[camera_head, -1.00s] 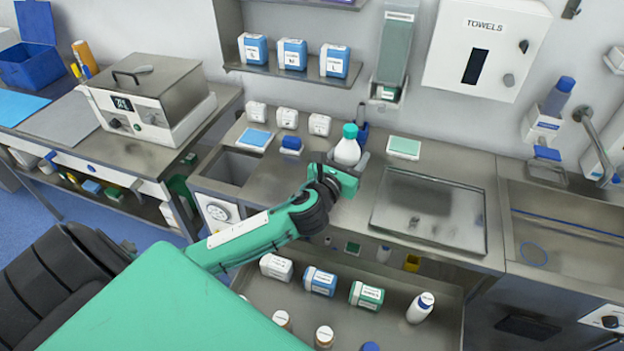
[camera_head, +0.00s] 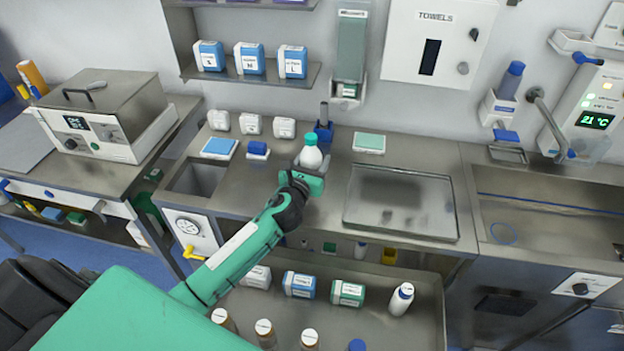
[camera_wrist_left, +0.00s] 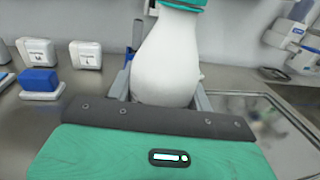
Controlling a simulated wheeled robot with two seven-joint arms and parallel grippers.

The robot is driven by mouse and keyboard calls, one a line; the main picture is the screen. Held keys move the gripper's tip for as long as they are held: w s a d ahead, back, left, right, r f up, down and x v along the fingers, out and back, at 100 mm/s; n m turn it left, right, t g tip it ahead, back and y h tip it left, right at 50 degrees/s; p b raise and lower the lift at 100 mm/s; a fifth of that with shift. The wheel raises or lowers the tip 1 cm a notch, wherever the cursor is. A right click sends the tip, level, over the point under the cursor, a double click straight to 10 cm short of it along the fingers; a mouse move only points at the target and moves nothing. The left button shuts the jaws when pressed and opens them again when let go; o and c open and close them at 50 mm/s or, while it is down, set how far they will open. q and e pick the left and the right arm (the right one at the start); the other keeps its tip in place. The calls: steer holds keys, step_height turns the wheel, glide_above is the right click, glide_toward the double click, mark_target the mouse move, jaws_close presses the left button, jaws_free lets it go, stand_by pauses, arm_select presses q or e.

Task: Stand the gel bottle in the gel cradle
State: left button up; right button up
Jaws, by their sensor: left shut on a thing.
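The gel bottle (camera_head: 311,156) is white and rounded with a teal cap, and stands nearly upright above the back part of the steel counter. My left gripper (camera_head: 309,168) is shut on its lower body. In the left wrist view the bottle (camera_wrist_left: 167,62) fills the space between the fingers, and its base is hidden behind the green gripper body. I cannot tell whether it touches the counter. A blue holder with a grey post (camera_head: 324,131) is just behind the bottle, partly covered. I cannot tell for sure which thing is the gel cradle. My right gripper is not in view.
A green pad (camera_head: 369,142) and a steel tray (camera_head: 352,207) are right of the bottle. A blue block (camera_head: 257,148) and a blue pad (camera_head: 219,147) are left of it. A sink (camera_head: 560,222) is at the right. Several containers stand on the lower shelf (camera_head: 390,322).

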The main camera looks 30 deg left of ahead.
arm_select(q)
step_height(320, 180, down, 4)
steer(key=shift+r+b, duration=0.1)
steer(key=shift+b, duration=0.2)
steer(key=shift+f+b, duration=0.45)
steer(key=shift+f, duration=1.15)
steer(key=shift+f, duration=0.15)
steer(key=o, duration=1.2)
